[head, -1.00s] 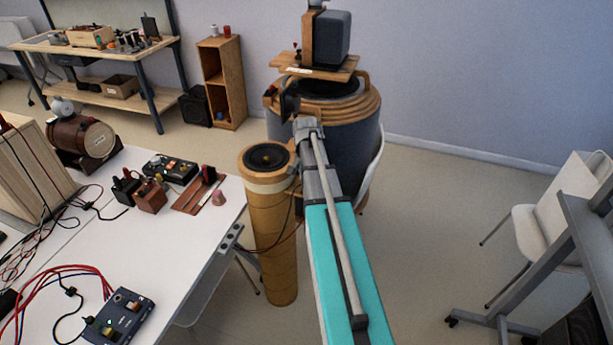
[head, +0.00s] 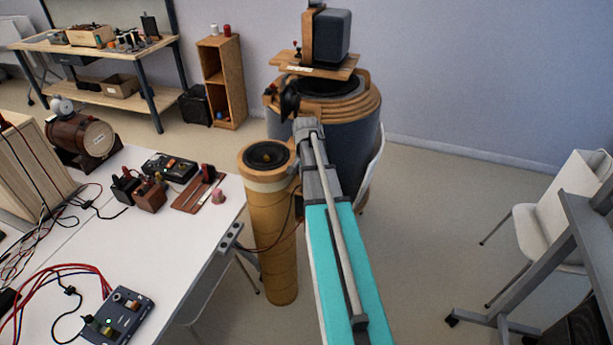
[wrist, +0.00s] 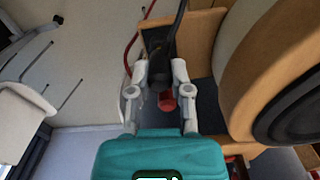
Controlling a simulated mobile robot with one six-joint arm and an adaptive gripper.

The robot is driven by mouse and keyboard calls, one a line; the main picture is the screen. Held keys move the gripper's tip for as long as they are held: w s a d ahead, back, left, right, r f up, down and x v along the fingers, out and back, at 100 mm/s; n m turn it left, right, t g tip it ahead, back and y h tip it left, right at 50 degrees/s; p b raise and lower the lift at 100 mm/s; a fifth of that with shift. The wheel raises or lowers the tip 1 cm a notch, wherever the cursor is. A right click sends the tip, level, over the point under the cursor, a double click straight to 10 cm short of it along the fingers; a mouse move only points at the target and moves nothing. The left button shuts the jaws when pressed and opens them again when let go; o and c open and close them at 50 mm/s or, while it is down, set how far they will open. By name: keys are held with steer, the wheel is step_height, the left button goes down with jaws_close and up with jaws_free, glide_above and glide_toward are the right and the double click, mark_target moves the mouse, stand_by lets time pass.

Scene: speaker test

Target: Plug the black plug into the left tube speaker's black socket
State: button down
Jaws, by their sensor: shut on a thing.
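The left tube speaker (head: 273,225) is a tall wooden tube with a black cone on top, standing beside the white table in the head view. In the wrist view its round wooden rim (wrist: 238,85) fills the right side. My gripper (wrist: 159,76) is shut on the black plug (wrist: 158,78), beside the tube. A black cable (wrist: 180,25) rises near the plug. A red connector (wrist: 167,102) sits close by, in front of a dark panel (wrist: 207,100). The black socket cannot be made out, nor whether the plug touches it.
A large dark round cabinet (head: 350,145) with wooden rings stands behind the tube, with a grey box speaker (head: 331,38) above it. The white table (head: 190,255) at left holds several devices and cables. A red cable (wrist: 133,50) runs near my gripper.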

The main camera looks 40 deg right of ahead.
steer(key=shift+f+b, duration=0.5)
steer(key=shift+c, duration=2.4)
jaws_free()
steer(key=shift+r, duration=0.15)
steer(key=shift+r+p, duration=3.65)
steer(key=shift+p, duration=0.15)
steer(key=s+a+n, duration=0.3)
steer(key=a+n, duration=0.1)
steer(key=a, duration=0.6)
steer(key=s+a+n, duration=0.4)
steer(key=a, duration=0.7)
steer(key=s+a+n, duration=0.3)
steer(key=a+n, duration=0.1)
steer(key=a, duration=0.6)
steer(key=shift+s+a, duration=0.2)
steer(key=shift+s, duration=0.1)
